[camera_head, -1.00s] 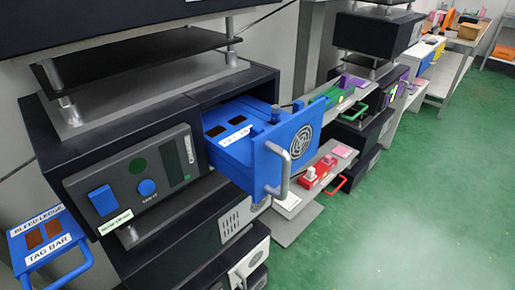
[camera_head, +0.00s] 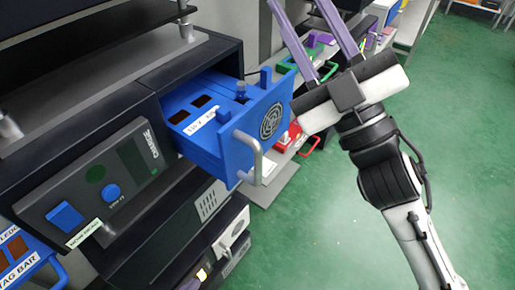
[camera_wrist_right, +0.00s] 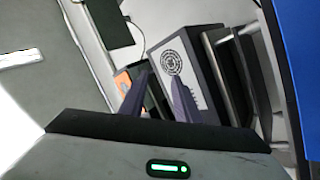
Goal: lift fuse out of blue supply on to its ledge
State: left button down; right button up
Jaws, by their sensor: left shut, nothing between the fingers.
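The blue supply (camera_head: 235,145) is a drawer-like unit pulled out of a dark cabinet, with a fan grille and a grey bar handle on its front. A small grey-topped post (camera_head: 241,91) stands inside it behind the front panel; it may be the fuse, but it is too small to tell. The blue ledge (camera_head: 40,265), with a TAG BAR label, is cut off at lower left. My right gripper (camera_wrist_right: 155,98) shows purple fingers apart, with no held object visible.
A dark control panel (camera_head: 95,180) with a blue knob and switch stands left of the supply. Red (camera_head: 292,140) and green (camera_head: 290,66) units lie behind, partly hidden by my arm. Green floor (camera_head: 465,150) is open at right. The right wrist view shows a grey vented box (camera_wrist_right: 185,70).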

jog(key=s+a+r+n+g+y, duration=0.4)
jog(key=s+a+n+g+y, duration=0.15)
jog(key=n+g, duration=0.5)
jog(key=s+a+r+n+g+y, duration=0.4)
jog(key=s+n+g+y, duration=0.25)
jog(key=n+g, duration=0.35)
jog(key=s+a+f+n+g+h, duration=0.2)
jog(key=s+a+n+g+h, duration=0.15)
jog(key=s+n+g, duration=0.35)
jog(key=n+t+h, duration=0.6)
jog(key=t+h, duration=0.3)
jog(key=h, duration=1)
send_near(261, 151)
notch_tip(261, 151, down, 2)
jog(key=shift+m, duration=0.25)
jog(key=p+x, duration=0.1)
jog(key=x, duration=0.8)
jog(key=shift+w+a, duration=0.15)
jog(key=shift+w, duration=0.05)
jog(key=shift+w+a+f+p, duration=0.1)
jog(key=shift+a+f+p, duration=0.15)
jog(key=shift+f, duration=0.25)
grip_shut()
